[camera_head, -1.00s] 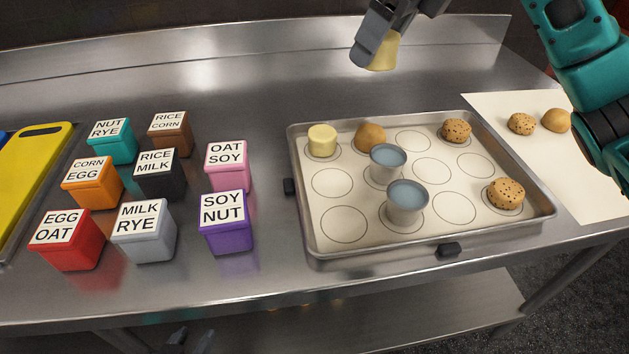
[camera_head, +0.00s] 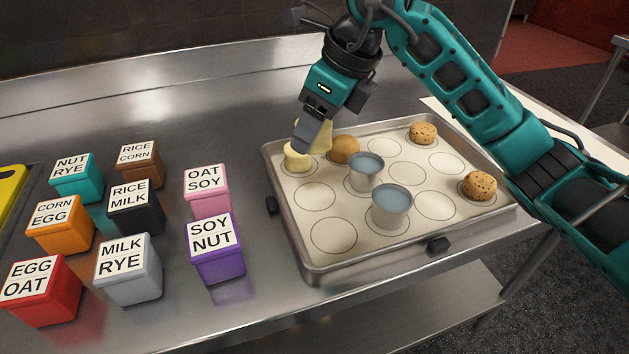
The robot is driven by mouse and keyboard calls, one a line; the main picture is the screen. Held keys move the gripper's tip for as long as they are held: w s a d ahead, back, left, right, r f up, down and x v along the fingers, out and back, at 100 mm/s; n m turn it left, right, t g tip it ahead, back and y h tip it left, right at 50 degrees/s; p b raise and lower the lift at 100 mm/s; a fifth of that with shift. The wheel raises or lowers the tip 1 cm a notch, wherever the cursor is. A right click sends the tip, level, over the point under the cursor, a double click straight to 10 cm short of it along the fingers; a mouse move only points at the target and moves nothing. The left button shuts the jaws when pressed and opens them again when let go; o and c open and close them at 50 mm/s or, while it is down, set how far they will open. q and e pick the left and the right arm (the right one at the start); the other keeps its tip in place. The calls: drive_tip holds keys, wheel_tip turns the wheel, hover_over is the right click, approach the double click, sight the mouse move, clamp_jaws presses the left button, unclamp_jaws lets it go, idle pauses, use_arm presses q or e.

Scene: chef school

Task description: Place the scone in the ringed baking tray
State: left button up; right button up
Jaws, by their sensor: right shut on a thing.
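The baking tray (camera_head: 292,233) holds a liner printed with rings. A pale yellow scone-like piece (camera_head: 297,157) sits at its back left ring. My right gripper (camera_head: 312,142) is shut on another pale yellow scone (camera_head: 326,139), partly hidden by the fingers. It is over the tray's back left part, just behind and right of the seated pale piece. I cannot tell whether the two touch. A smooth tan ball (camera_head: 344,149) sits right of the held scone. Two chip-dotted balls, one at the back (camera_head: 423,132) and one at the right (camera_head: 479,186), are on the tray. My left gripper is not in view.
Two metal cups, one farther back (camera_head: 366,171) and one nearer (camera_head: 392,206), stand on the tray. Several labelled boxes, including a purple one (camera_head: 217,262), stand to the left. Several rings on the tray are bare. The counter behind the tray is clear.

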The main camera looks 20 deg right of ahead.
sight(307, 193)
wheel_tip(307, 193, down, 10)
drive_tip(key=shift+f+b, duration=0.1)
drive_tip(key=shift+b, duration=0.3)
drive_tip(key=shift+f, duration=0.2)
drive_tip(key=o, duration=1.1)
drive_tip(key=shift+r, duration=0.1)
drive_tip(key=shift+d+r, duration=0.1)
drive_tip(key=shift+r, duration=0.4)
drive_tip(key=p+v, duration=0.1)
drive_tip(key=v, duration=1)
drive_tip(key=shift+s+r, duration=0.1)
drive_tip(key=shift+s, duration=0.1)
